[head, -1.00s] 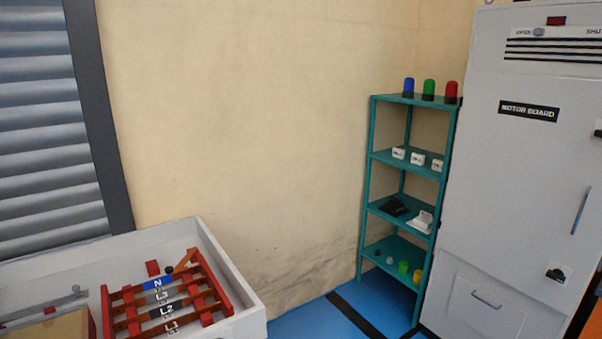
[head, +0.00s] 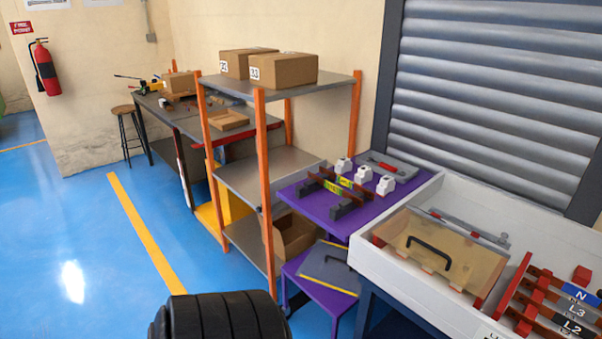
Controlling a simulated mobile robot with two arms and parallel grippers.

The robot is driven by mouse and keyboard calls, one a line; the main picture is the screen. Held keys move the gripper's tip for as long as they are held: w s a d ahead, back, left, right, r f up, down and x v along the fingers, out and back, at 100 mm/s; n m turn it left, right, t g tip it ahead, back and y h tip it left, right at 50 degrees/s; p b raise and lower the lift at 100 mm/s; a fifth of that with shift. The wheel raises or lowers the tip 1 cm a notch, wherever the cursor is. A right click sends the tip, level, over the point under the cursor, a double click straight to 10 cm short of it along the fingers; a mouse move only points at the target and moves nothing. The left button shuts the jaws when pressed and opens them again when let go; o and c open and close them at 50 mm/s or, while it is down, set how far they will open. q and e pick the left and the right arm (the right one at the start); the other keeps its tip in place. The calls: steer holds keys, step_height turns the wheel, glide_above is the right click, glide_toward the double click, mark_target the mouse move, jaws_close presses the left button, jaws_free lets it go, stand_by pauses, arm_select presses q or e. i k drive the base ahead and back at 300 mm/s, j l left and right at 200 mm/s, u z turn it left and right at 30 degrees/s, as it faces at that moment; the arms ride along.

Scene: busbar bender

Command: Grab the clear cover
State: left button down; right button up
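A clear, amber-tinted cover (head: 455,262) with a black handle (head: 428,251) lies in the left part of a white open-topped tray (head: 570,232) at the right of the head view. The cover looks flat, with red pieces at its edges. What lies under it is hard to make out through the tint. Neither of my grippers shows in the head view.
Red bars with labels N, L3 and L2 (head: 556,308) fill the tray's right part. A purple table (head: 328,220) with black-and-yellow parts adjoins the tray's left side. An orange-posted shelf (head: 268,180) stands further left. The blue floor at left is open.

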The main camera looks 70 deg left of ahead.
mark_target(326, 265)
steer(key=u, duration=1.85)
steer(key=i+j, duration=0.1)
